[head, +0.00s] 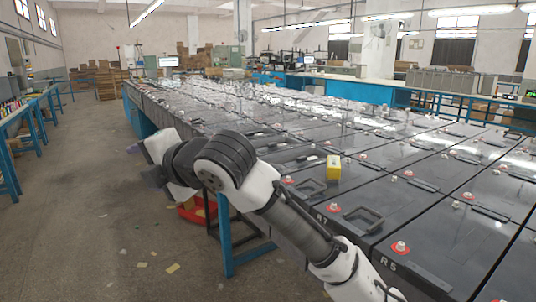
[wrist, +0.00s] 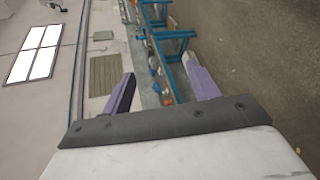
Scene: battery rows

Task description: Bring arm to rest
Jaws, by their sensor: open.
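My gripper (wrist: 160,88) shows in the wrist view with its two purple-grey fingers wide apart and nothing between them. In the head view my arm reaches from the lower right toward the left, bent at a dark joint, with the gripper (head: 148,160) at its far end, off the left edge of the battery rows (head: 400,160). The gripper is over the open floor side, apart from the batteries. Its fingers are small and partly hidden in the head view.
A yellow box (head: 334,168) stands on the batteries right of my arm. A red bin (head: 192,210) sits low behind my arm, by the blue table legs (head: 226,240). A blue bench (head: 30,110) lines the left wall. The floor (head: 90,200) between is mostly clear, with scraps.

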